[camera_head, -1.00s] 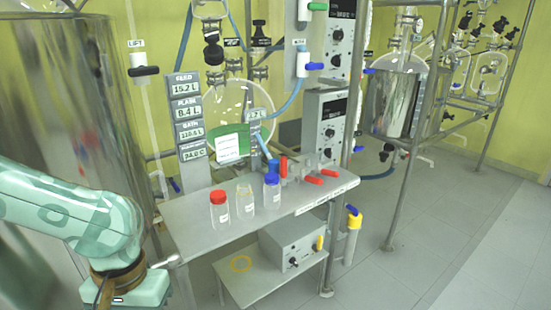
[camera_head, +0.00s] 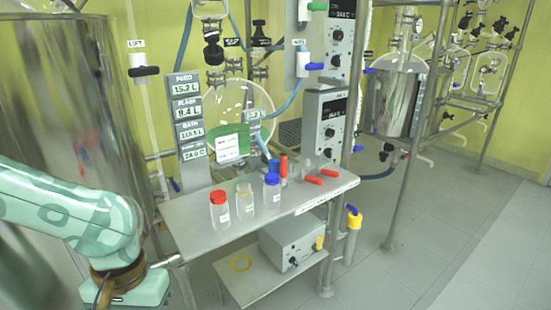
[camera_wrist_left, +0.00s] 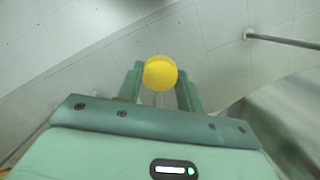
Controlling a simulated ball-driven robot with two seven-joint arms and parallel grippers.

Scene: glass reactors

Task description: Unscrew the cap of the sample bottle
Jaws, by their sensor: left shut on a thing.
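My left gripper (camera_wrist_left: 160,78) is shut on a yellow cap (camera_wrist_left: 160,73), a round piece between its two fingertips in the left wrist view, with pale floor behind it. In the head view, my left wrist is at the lower left, beside the bench, and its fingers and the cap are out of frame. On the bench, the middle sample bottle (camera_head: 245,201) stands upright, with no cap on it and a thin yellow ring near its neck. A red-capped bottle (camera_head: 220,212) stands left of it and a blue-capped bottle (camera_head: 272,194) right of it. My right gripper is not in view.
The grey bench (camera_head: 200,243) has bare room in front of the bottles. Red-handled parts (camera_head: 321,174) lie at its right. A large metal vessel (camera_head: 60,110) stands at the left.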

